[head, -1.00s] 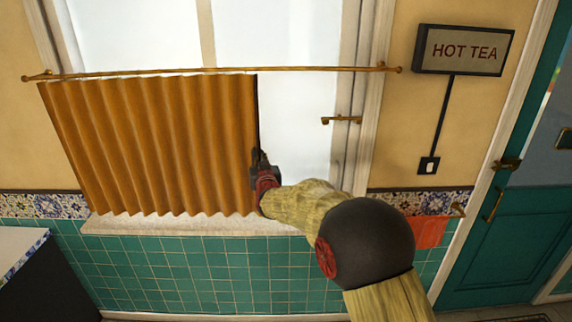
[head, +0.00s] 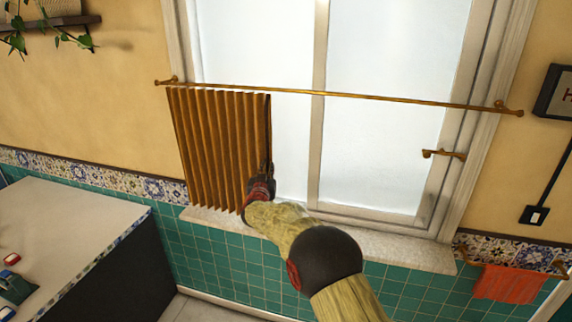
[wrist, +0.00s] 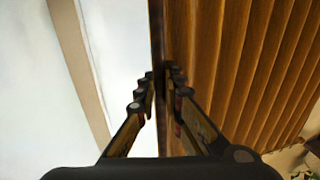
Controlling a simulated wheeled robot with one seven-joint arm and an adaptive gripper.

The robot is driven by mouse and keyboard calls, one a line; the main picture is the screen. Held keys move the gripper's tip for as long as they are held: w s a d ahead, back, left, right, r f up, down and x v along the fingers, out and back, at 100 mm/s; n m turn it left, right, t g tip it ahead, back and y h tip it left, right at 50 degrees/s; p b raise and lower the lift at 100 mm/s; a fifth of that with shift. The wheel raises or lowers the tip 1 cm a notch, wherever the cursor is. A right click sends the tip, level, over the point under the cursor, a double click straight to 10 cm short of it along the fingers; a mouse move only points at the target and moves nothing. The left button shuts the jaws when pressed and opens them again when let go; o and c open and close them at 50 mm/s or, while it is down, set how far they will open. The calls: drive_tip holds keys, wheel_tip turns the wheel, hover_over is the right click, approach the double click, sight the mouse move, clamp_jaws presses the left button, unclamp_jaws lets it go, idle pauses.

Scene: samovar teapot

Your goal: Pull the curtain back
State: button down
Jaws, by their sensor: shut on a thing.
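The orange-brown pleated curtain (head: 215,145) hangs from a brass rod (head: 340,97) across the window. It is bunched at the rod's left end, and most of the window glass (head: 390,120) to its right is bare. My gripper (head: 265,172) is at the curtain's right edge, below the rod. In the wrist view my gripper (wrist: 160,85) has its fingers on either side of the curtain's dark edge strip (wrist: 157,45), shut on it. The pleats of the curtain (wrist: 235,70) spread to the right there. The fingertips are partly hidden in the head view.
A counter (head: 70,230) with small items stands at the lower left. A plant shelf (head: 55,22) is at the upper left. A window handle (head: 443,154) and a hanging orange towel (head: 508,283) are at the right. The window sill (head: 400,250) is clear.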

drive_tip(key=shift+w+a+p, duration=0.3)
drive_tip(key=shift+a, duration=0.6)
drive_tip(key=shift+w+a+p, duration=0.25)
drive_tip(key=shift+a, duration=0.65)
drive_tip(key=c, duration=2)
unclamp_jaws()
approach(261, 161)
drive_tip(key=s, duration=0.5)
drive_tip(key=shift+s+a, duration=0.3)
drive_tip(key=shift+f, duration=0.1)
